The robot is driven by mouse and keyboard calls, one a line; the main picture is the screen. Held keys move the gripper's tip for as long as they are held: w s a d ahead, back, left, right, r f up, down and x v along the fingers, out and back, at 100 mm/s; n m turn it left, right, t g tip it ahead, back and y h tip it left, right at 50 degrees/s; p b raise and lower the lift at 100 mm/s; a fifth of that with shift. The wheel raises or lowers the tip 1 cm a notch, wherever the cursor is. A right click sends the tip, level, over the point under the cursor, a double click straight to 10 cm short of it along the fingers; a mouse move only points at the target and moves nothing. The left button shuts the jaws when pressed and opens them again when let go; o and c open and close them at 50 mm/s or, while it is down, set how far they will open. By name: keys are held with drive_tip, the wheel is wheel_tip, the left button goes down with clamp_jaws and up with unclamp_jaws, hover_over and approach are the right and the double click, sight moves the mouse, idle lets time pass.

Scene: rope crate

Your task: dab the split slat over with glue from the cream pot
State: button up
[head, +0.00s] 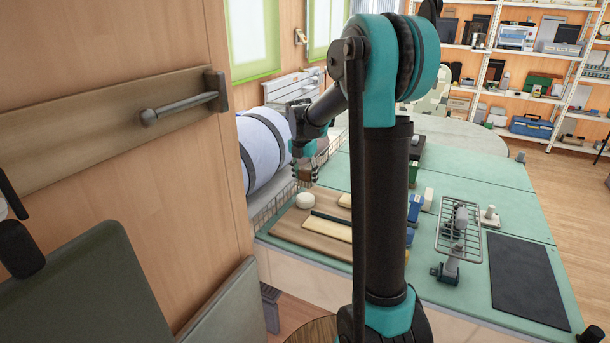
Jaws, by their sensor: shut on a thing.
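My gripper (305,166) hangs over the left end of the green bench, pointing down. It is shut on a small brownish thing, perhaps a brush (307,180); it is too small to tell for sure. A cream round pot (304,201) stands on a brown wooden board (285,231), below the gripper and apart from it. A pale slat (328,229) lies on the board beside a dark strip (332,217). No split can be made out at this size.
A wire rack on a stand (458,236) and a black mat (528,278) are on the bench (494,209) to the right. Blue items (414,207) stand behind my arm. A wire basket (267,213) and a pale blue roll (263,150) border the left side.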

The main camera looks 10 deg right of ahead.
sight(305, 197)
drive_tip(key=shift+f, duration=0.1)
drive_tip(key=shift+f, duration=2.1)
drive_tip(key=shift+f, duration=0.35)
idle(0.6)
drive_tip(key=shift+r, duration=3.05)
